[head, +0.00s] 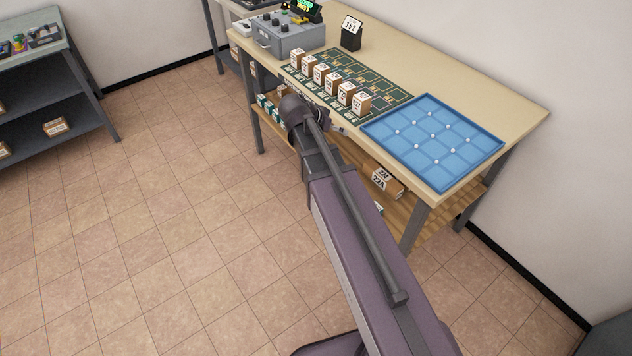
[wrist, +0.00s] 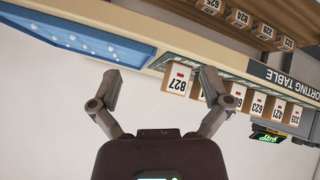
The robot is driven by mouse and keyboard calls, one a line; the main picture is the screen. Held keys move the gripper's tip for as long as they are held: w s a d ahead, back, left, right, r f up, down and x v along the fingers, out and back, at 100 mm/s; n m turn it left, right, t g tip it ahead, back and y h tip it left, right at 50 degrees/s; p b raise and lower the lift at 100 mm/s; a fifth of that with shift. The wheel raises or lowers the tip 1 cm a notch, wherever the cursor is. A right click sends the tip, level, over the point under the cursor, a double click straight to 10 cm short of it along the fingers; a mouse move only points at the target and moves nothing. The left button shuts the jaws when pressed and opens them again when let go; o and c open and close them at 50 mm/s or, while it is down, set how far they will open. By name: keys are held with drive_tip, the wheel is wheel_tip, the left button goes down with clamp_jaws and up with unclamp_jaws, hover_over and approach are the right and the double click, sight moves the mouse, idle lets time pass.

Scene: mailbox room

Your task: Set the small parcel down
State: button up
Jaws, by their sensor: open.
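A small brown parcel with a white label reading 827 (wrist: 176,82) shows upside down in the wrist view. It sits at the end of a row of similar parcels, on the side toward the blue tray. In the head view the end parcel of the row (head: 361,103) stands upright on the green marked mat (head: 385,98). My gripper (wrist: 158,77) is open, its fingers spread with nothing held. The parcel appears between the fingertips, closer to the right one, with a visible gap. In the head view my arm largely hides the gripper.
A blue compartment tray (head: 432,143) lies on the sorting table (head: 512,112) beside the mat. A grey control box (head: 290,38) and a black number stand (head: 352,33) are farther back. More boxes, including one labelled (head: 386,182), sit on the lower shelf. The floor at left is clear.

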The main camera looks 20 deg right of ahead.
drive_tip(key=s+a+f+n+g+y, duration=0.1)
drive_tip(key=s+a+f+n+y, duration=0.1)
drive_tip(key=s+a+n+y, duration=0.2)
drive_tip(key=s+a+f+n+g+y, duration=0.1)
drive_tip(key=s+a+f+n+y, duration=0.2)
drive_tip(key=s, duration=0.7)
drive_tip(key=a+n+y, duration=0.1)
drive_tip(key=a+n, duration=0.1)
drive_tip(key=a, duration=0.1)
drive_tip(key=shift+s+f+n+g+y, duration=0.15)
drive_tip(key=shift+s+n+g+y, duration=0.1)
drive_tip(key=shift+n+g+y, duration=0.05)
wheel_tip(320, 180, up, 6)
drive_tip(key=p, duration=0.6)
